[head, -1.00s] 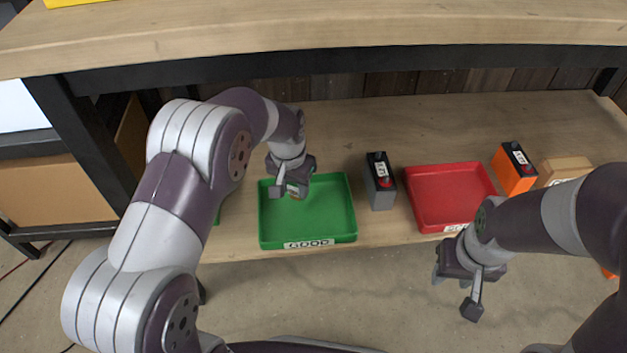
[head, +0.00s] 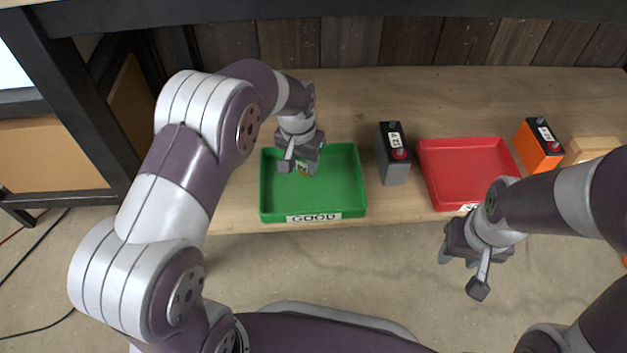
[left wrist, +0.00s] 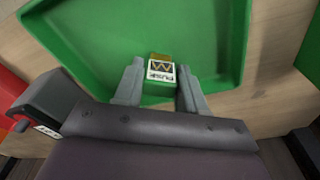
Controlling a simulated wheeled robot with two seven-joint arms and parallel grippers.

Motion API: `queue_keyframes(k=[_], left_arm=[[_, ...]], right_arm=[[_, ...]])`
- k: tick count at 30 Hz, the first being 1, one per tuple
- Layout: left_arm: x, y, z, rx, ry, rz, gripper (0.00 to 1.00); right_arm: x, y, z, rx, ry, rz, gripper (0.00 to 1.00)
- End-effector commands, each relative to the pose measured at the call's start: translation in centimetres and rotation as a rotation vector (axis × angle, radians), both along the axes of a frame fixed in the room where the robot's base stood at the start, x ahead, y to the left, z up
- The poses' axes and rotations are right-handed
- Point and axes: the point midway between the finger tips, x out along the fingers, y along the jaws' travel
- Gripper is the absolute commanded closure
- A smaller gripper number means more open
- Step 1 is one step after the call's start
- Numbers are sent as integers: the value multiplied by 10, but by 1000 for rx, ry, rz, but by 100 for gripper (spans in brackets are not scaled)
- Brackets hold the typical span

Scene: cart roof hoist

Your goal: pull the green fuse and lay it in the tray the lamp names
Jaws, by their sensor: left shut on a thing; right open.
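My left gripper (head: 296,167) is over the green tray (head: 340,207) labelled GOOD. In the left wrist view its two fingers (left wrist: 160,84) are on either side of a small fuse (left wrist: 161,70) with a white label and a gold-brown end. The gripper is shut on it. The fuse is partly hidden in the head view, and I cannot tell whether it touches the tray floor. The red tray (head: 467,170) is empty; its label is partly hidden by my right arm. My right gripper (head: 462,273) is open and empty in front of the shelf. No lamp is in view.
A grey battery (head: 395,166) stands between the trays. An orange battery (head: 537,152) and a wooden block (head: 592,148) stand right of the red tray. A table leg (head: 70,90) is at the left. The shelf behind the trays is clear.

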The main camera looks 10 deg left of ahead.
Motion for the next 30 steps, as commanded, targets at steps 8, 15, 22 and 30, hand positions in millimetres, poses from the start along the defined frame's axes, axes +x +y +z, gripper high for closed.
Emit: queue_keyframes(k=[8,15,22,30], left_arm=[[0,0,1,0,0,0,30],[-1,0,10,0,0,0,30],[-5,1,57,0,-1,0,30],[-9,2,76,0,0,0,30]], right_arm=[[0,0,1,0,0,0,57],[0,0,8,0,0,0,57],[0,0,42,0,0,0,57],[0,0,51,0,0,0,57]])
